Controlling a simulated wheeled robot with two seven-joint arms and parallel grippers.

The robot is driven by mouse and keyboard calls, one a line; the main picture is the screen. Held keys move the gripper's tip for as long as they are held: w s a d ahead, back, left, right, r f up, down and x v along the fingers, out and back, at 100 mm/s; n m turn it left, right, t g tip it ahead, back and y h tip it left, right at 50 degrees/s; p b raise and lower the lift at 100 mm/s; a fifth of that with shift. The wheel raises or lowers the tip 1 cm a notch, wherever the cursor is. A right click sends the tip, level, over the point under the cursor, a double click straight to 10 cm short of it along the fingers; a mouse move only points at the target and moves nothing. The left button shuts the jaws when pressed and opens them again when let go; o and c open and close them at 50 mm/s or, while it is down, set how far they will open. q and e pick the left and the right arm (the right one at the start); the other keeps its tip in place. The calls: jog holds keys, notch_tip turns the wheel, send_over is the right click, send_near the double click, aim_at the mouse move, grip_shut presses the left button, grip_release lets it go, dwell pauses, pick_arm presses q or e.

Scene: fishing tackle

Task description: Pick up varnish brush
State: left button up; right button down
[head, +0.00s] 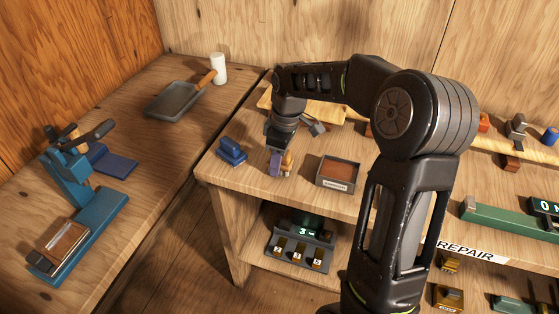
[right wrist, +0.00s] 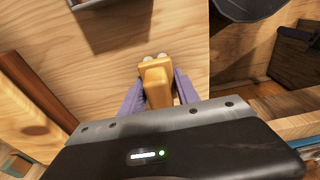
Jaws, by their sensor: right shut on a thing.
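The varnish brush, as far as I can tell, is the small yellow-orange piece (right wrist: 157,80) between the purple fingers of my right gripper (right wrist: 158,92) in the right wrist view. Two pale round tips show at its far end. In the head view my right gripper (head: 280,163) points down at the workbench's left corner, shut on the brush (head: 288,162), which shows only in part beside the fingers. I cannot tell whether the brush still touches the bench top. My left gripper is not in view.
A blue block-like object (head: 232,152) stands just left of my right gripper. A grey open box with a brown inside (head: 339,184) stands to the right. A teal press (head: 75,180), a pan (head: 174,100) and a white cylinder (head: 219,68) are on the left bench.

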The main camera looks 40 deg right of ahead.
notch_tip(320, 180, up, 10)
dwell(0.6)
jog(key=c, duration=1.5)
grip_release()
jog(key=c, duration=0.6)
